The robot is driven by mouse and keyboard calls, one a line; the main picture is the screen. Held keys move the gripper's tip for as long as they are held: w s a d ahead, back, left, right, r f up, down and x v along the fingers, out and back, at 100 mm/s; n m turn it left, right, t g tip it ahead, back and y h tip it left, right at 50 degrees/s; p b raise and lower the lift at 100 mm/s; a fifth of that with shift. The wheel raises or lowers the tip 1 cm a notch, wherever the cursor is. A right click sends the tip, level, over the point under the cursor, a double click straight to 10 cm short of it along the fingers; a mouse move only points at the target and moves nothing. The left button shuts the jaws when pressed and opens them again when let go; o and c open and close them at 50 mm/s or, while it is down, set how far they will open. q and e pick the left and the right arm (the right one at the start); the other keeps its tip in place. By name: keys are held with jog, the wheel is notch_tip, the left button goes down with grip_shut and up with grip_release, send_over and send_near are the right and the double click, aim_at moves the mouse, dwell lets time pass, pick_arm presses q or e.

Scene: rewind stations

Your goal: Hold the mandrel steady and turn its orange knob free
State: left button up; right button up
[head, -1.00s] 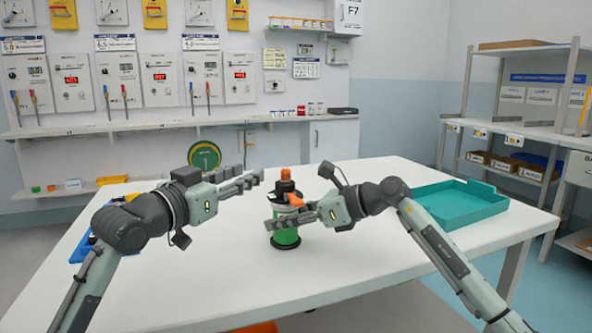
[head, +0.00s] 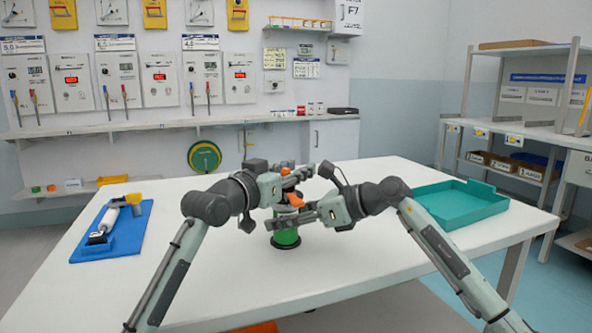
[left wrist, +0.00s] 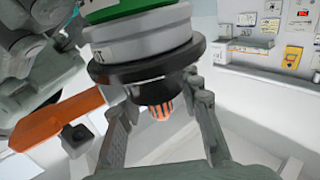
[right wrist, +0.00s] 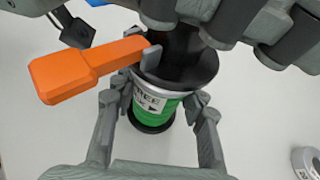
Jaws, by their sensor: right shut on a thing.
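The mandrel stands upright on the table, with a green body (head: 285,238), black flanges and an orange side handle (right wrist: 85,68). Its orange knob (left wrist: 160,112) is at the top; in the head view my left gripper partly covers it. My left gripper (head: 293,178) is open at the mandrel's top, and in the left wrist view its fingers stand on either side of the black neck and knob with gaps. My right gripper (head: 285,219) is shut on the mandrel's body, and its fingers flank the body in the right wrist view (right wrist: 155,112).
An empty teal tray (head: 445,222) is at the right. A grey roll (right wrist: 306,162) shows beside the mandrel in the right wrist view. The front table is clear.

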pick_arm(q)
jog(key=shift+w, duration=0.1)
grip_shut()
dwell(0.3)
jog(key=m+g+h, duration=0.3)
jog(key=s+m+g+h, duration=0.1)
jog(key=g, duration=0.1)
jog(key=shift+d+f+h, duration=0.1)
jog(key=shift+d+h, duration=0.2)
jog(key=shift+d, duration=0.1)
pick_arm(e)
jog(key=shift+r, duration=0.1)
pick_arm(q)
grip_release()
